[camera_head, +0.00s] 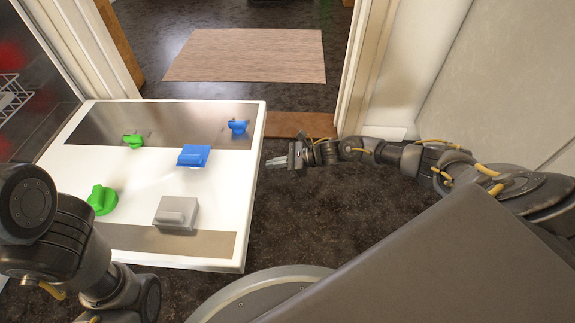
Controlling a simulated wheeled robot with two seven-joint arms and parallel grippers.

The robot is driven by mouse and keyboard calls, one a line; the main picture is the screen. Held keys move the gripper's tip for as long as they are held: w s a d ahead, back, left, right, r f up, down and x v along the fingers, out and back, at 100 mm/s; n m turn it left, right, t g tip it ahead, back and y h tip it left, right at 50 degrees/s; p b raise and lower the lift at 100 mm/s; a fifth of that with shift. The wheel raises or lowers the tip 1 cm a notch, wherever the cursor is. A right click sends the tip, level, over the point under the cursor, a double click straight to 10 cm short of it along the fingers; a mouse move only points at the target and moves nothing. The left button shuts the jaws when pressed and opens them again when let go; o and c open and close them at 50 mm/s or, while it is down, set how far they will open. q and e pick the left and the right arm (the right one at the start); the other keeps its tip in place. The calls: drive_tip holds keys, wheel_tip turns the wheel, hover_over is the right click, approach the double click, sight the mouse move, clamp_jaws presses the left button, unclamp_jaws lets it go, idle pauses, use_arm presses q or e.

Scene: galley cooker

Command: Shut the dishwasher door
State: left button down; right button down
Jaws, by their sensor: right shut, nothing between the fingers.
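A white panel (225,185) with two metal strips is at left centre, its right edge towards the middle of the view. Blue, green and grey knob-like pieces sit on it. I cannot tell for sure whether this panel is the dishwasher door; no other door shows clearly. My right gripper (279,161) is shut and empty, just right of the panel's right edge, with its fingers pointing left towards it. I see no grip on the panel. My left arm enters at the lower left and overlaps the panel's near left corner; its gripper is not visible.
A white wire rack (12,97) shows at the far left edge, beside a dark surface with blurred red patches. A doorway with pale frames opens ahead, with a wood-coloured mat (250,55) beyond. Dark floor (310,215) is clear right of the panel. A pale wall rises at right.

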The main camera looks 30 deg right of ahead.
drive_tip(key=b+x, duration=0.1)
drive_tip(key=x, duration=0.2)
drive_tip(key=shift+w, duration=0.1)
drive_tip(key=shift+d+r+b, duration=0.1)
drive_tip(key=shift+r+b, duration=0.5)
drive_tip(key=shift+r, duration=1.45)
